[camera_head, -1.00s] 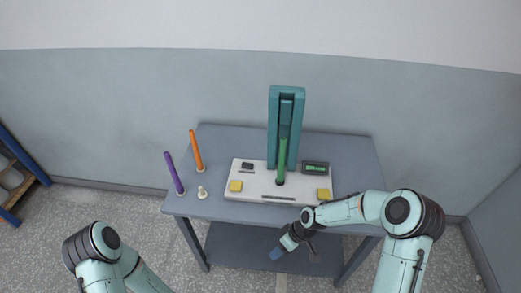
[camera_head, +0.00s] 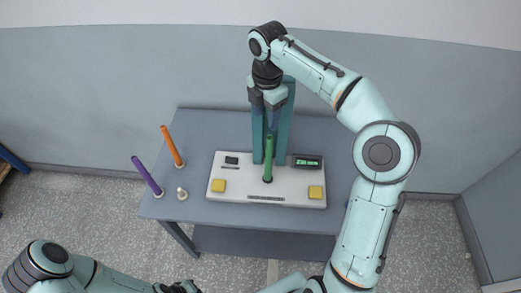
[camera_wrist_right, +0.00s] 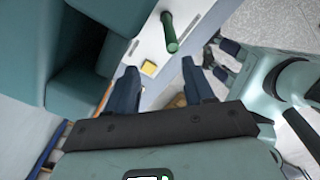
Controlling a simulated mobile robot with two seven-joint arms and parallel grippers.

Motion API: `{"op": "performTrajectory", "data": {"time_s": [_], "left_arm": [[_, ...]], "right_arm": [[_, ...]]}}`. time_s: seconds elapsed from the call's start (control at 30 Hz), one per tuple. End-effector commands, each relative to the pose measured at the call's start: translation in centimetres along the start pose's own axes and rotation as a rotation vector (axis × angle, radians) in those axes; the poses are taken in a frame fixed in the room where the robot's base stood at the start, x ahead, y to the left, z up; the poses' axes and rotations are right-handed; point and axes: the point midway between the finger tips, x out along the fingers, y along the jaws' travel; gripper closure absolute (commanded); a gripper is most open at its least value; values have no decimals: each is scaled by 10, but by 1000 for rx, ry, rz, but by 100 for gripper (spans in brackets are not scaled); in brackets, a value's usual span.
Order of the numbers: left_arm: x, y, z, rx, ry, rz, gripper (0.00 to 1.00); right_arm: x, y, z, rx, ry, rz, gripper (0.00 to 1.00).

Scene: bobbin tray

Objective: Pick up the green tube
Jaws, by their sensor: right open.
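The green tube (camera_head: 268,158) stands upright on the white panel (camera_head: 225,193), in front of the tall teal column (camera_head: 285,128). My right gripper (camera_head: 268,101) is open and empty, raised near the column and above the tube in the head view. In the right wrist view the green tube (camera_wrist_right: 170,36) shows beyond the two spread dark fingers (camera_wrist_right: 160,78), apart from them. My left arm crosses the bottom edge of the head view. A dark part at its end (camera_head: 178,287) is cut off, so its jaws cannot be made out.
An orange tube (camera_head: 172,146) and a purple tube (camera_head: 147,175) stand tilted at the left of the grey table (camera_head: 215,125). A small white peg (camera_head: 182,193) is near them. Yellow pads (camera_head: 218,186) (camera_head: 315,192) and a green display (camera_head: 307,162) are on the panel.

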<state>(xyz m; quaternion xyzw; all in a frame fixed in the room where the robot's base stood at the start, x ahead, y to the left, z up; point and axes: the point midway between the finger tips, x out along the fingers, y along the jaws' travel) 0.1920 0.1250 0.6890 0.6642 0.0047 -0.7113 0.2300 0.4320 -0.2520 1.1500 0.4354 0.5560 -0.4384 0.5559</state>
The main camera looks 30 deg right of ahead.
Motion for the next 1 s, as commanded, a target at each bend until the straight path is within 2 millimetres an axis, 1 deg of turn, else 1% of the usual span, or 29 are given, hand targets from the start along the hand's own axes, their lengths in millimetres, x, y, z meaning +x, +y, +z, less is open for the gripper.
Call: {"op": "performTrajectory", "data": {"time_s": [0.03,0.1,0.2,0.3,0.4,0.57,0.67,0.8,0.9,1.0], "left_arm": [[7,-6,10,-4,-13,-4,100],[12,-10,16,-7,-21,-6,100],[18,-14,22,-10,-28,-9,100],[22,-16,25,-11,-32,-10,100],[23,-17,26,-12,-32,-11,100],[24,-18,26,-12,-33,-11,100],[27,-20,29,-12,-36,-12,100],[32,-23,33,-14,-41,-14,100],[34,-24,35,-15,-43,-14,100],[34,-24,35,-15,-43,-14,100]], "right_arm": [[17,-4,0,1,2,-12,47],[32,-5,0,1,3,-14,47],[53,-5,-1,2,4,-13,47],[68,-4,-1,2,3,-12,47],[76,-4,-1,2,3,-9,47],[82,-4,-1,2,3,-7,47],[92,-5,0,3,3,-9,47],[115,-8,0,2,5,-10,47],[127,-7,0,3,4,-8,47],[131,-7,0,5,4,-6,47]]}}
